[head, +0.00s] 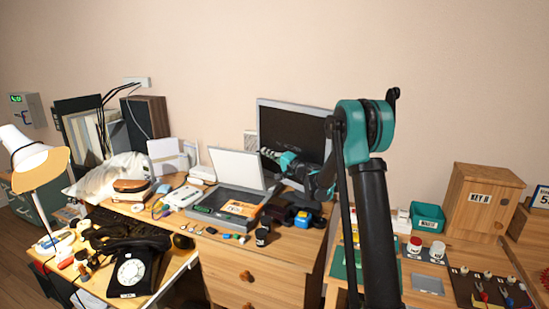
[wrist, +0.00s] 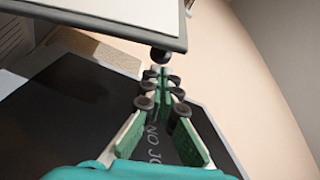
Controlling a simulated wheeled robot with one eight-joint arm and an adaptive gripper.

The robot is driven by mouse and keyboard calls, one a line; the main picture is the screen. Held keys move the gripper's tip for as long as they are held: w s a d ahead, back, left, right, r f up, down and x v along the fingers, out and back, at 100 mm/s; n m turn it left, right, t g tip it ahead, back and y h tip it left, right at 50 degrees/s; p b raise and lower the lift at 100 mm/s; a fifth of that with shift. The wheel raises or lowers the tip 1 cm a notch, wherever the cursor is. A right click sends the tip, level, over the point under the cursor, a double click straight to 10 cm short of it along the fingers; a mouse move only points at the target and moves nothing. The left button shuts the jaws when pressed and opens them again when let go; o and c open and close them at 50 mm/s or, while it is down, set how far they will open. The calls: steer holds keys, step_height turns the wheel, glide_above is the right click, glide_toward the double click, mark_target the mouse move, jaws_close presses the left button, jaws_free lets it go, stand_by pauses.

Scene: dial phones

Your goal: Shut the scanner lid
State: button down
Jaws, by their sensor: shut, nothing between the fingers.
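The scanner (head: 226,205) sits on the wooden desk with its white lid (head: 237,168) raised and leaning back. An orange-labelled item lies on the scanner's bed. My gripper (head: 266,153) is beside the lid's upper right corner, in front of the dark monitor. In the wrist view the grey-edged lid (wrist: 110,18) fills the upper left, and my shut, empty gripper (wrist: 160,72) points towards its edge. A small dark round part shows between fingertips and edge; I cannot tell whether they touch.
The monitor (head: 285,130) stands close behind my gripper; its dark surface shows in the wrist view (wrist: 70,110). A black dial phone (head: 135,270) and a lamp (head: 38,160) are at the left. A dark cup (head: 262,236) and small items lie in front of the scanner.

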steer(key=shift+w+a, duration=0.3)
steer(key=shift+a, duration=0.1)
steer(key=shift+s, duration=0.1)
